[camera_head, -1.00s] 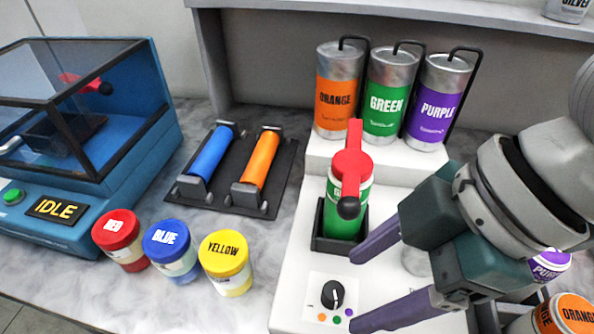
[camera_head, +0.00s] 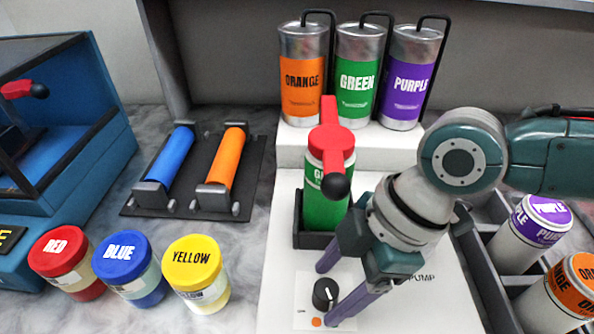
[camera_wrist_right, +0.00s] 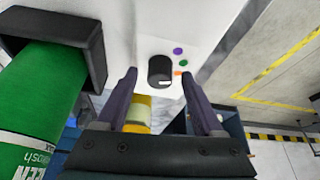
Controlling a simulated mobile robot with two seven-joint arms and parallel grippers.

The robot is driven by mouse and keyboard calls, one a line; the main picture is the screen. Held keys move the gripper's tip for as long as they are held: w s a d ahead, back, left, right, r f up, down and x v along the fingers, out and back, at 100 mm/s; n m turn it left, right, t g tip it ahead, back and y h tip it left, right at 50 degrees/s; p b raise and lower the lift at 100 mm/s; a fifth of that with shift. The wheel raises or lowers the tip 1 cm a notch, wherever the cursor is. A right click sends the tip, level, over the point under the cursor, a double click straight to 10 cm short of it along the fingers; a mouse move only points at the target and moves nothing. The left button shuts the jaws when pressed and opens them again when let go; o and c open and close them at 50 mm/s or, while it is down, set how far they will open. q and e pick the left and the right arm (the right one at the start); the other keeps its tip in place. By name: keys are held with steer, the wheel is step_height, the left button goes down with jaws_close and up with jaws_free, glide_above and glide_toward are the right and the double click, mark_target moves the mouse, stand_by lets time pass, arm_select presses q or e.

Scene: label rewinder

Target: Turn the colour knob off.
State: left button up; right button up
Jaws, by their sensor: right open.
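The black colour knob (camera_head: 325,293) sits on the white machine top, with a white pointer line and an orange dot beside it. In the wrist view the knob (camera_wrist_right: 160,68) shows with purple, green and orange dots at its right. Its exact setting is hard to read. My right gripper (camera_head: 328,295) is open, its two purple fingers reaching down on either side of the knob. In the wrist view the knob lies between and just beyond the fingertips (camera_wrist_right: 158,75); I see no clear contact. The left gripper is out of view.
A green bottle (camera_head: 322,205) with a red lever (camera_head: 330,145) stands in a black holder close beside the right gripper. Red, blue and yellow jars (camera_head: 195,275) stand at left. Orange and purple cans (camera_head: 528,235) stand in a rack at right.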

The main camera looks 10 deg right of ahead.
steer(key=shift+a+f, duration=0.1)
steer(key=shift+f, duration=0.05)
steer(key=shift+c, duration=0.2)
jaws_close()
stand_by(0.3)
